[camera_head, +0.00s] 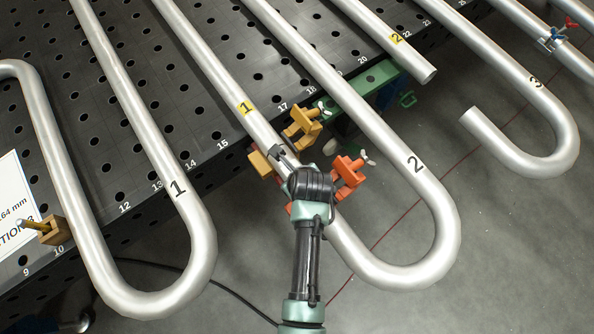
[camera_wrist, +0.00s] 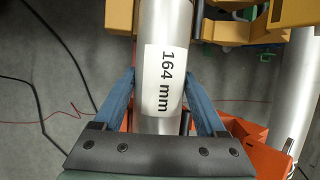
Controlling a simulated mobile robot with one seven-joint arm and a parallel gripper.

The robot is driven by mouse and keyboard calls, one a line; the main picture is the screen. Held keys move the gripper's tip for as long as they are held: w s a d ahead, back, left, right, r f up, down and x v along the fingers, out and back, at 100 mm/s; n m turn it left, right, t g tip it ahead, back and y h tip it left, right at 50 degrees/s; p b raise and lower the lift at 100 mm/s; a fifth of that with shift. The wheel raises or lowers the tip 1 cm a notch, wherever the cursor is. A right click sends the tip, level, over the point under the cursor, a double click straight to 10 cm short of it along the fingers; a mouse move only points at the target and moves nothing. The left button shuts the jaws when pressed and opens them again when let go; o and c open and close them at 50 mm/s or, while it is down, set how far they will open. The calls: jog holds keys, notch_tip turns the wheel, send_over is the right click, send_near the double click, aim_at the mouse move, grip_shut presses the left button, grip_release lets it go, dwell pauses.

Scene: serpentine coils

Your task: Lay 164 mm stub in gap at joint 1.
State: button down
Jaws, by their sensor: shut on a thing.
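The 164 mm stub (camera_wrist: 165,85) is a silver tube with a white label in the wrist view. My gripper (camera_wrist: 160,78) is shut on it, with one blue finger on each side. In the head view my gripper (camera_head: 284,160) is at the line of the tube with the yellow joint 1 tag (camera_head: 245,107), between that tube and the U-bend of coil 2 (camera_head: 415,265). The stub looks in line with them. My gripper and wrist hide most of it there, so I cannot tell whether its ends touch the tubes.
Yellow clamps (camera_head: 303,128) and an orange clamp (camera_head: 350,174) crowd around my gripper at the table edge. Coil 1 (camera_head: 150,300) overhangs at left; coil 3 (camera_head: 560,150) is at right. The perforated black table (camera_head: 130,75) lies behind. Open floor is in front.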

jog(key=shift+w+a+r, duration=0.1)
jog(key=shift+w+a, duration=0.15)
jog(key=shift+w, duration=0.15)
dwell(0.9)
grip_release()
jog(key=shift+s+f, duration=0.1)
jog(key=shift+f, duration=0.1)
jog(key=shift+s+r, duration=0.1)
jog(key=shift+r, duration=0.2)
jog(key=v, duration=1.2)
jog(key=w+r+n+t, duration=0.4)
jog(key=w+r+n, duration=0.1)
jog(key=r, duration=0.6)
jog(key=w+r+n+t+h, duration=0.1)
jog(key=w+r+n+t, duration=0.35)
jog(key=r, duration=0.65)
jog(key=w+r+n+t, duration=0.3)
jog(key=w+r+n, duration=0.2)
jog(key=r, duration=0.6)
jog(key=s+r+n+t, duration=0.3)
jog(key=s+r+n, duration=0.1)
jog(key=r, duration=0.6)
jog(key=s+r+n+t+b, duration=0.1)
jog(key=s+r+n+t, duration=0.3)
jog(key=r, duration=0.6)
jog(key=s+r+n+t, duration=0.4)
jog(key=r+n, duration=0.2)
jog(key=r, duration=0.4)
jog(key=shift+a, duration=0.3)
